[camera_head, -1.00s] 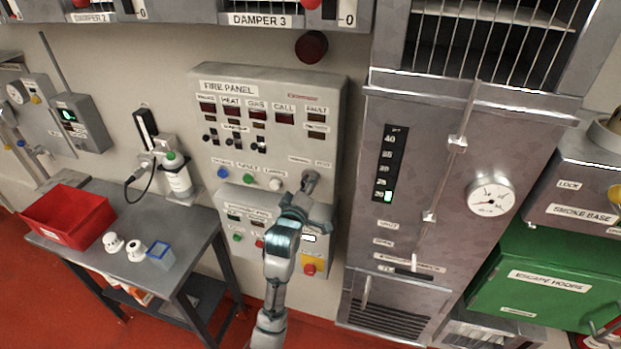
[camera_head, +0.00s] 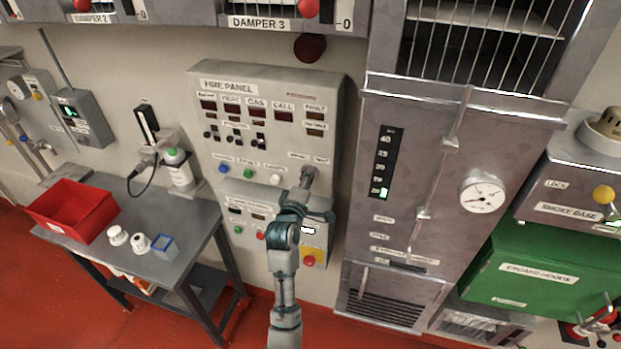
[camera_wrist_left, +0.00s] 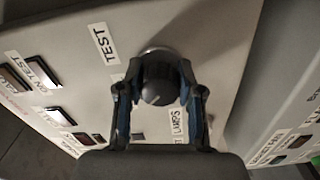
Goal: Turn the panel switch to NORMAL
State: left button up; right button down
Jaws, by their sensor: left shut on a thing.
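The fire panel (camera_head: 205,140) is a pale grey box on the wall in the head view. Its rotary switch (camera_wrist_left: 160,82) is a dark round knob on a grey collar in the left wrist view, with a small light mark on its face. My left gripper (camera_head: 306,180) is at the panel's lower right, its fingers around the knob and shut on it. A TEST label (camera_wrist_left: 105,43) is beside the knob, and another label (camera_wrist_left: 178,127) is partly hidden by a finger. In the head view the gripper covers most of the switch. My right gripper is not in view.
Blue, green and white buttons (camera_head: 274,180) sit left of the switch. A lower box with a red button on yellow (camera_head: 310,259) is below my gripper. A grey cabinet with a gauge (camera_head: 482,194) stands to the right. A table (camera_head: 185,258) with a red bin (camera_head: 72,212) is left.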

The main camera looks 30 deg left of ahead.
pick_arm(q)
jog(key=shift+a, duration=0.15)
jog(key=o, duration=0.9)
jog(key=shift+s, duration=0.1)
jog(key=shift+o, duration=1.3)
jog(key=shift+a, duration=0.1)
jog(key=shift+s, duration=0.15)
jog(key=shift+a, duration=0.1)
jog(key=shift+f, duration=0.1)
jog(key=v, duration=1.2)
